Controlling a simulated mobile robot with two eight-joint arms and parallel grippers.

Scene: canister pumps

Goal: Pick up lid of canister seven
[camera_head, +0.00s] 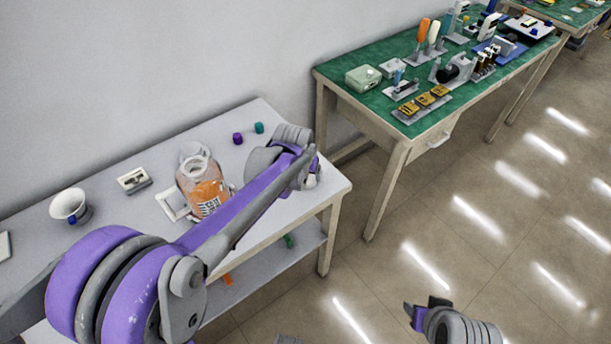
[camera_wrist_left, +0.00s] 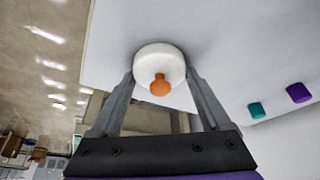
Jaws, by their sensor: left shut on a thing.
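A round white lid with an orange knob (camera_wrist_left: 160,66) sits between the fingers of my left gripper (camera_wrist_left: 160,78) in the left wrist view. The fingers are shut on its sides. In the head view my left gripper (camera_head: 309,178) is at the right end of the white table, and the lid is mostly hidden by it. I cannot tell whether the lid touches the table. A clear canister with orange contents and a label (camera_head: 203,188) stands left of my forearm; its number is not legible. My right gripper (camera_head: 424,311) is low at right over the floor, its jaws unclear.
The white table (camera_head: 110,172) also holds a white funnel-like cup (camera_head: 70,205), a small tray (camera_head: 134,180), a purple cap (camera_head: 238,138) and a teal cap (camera_head: 259,127). A green-topped bench (camera_head: 350,97) with tools stands at right. Open floor lies in front.

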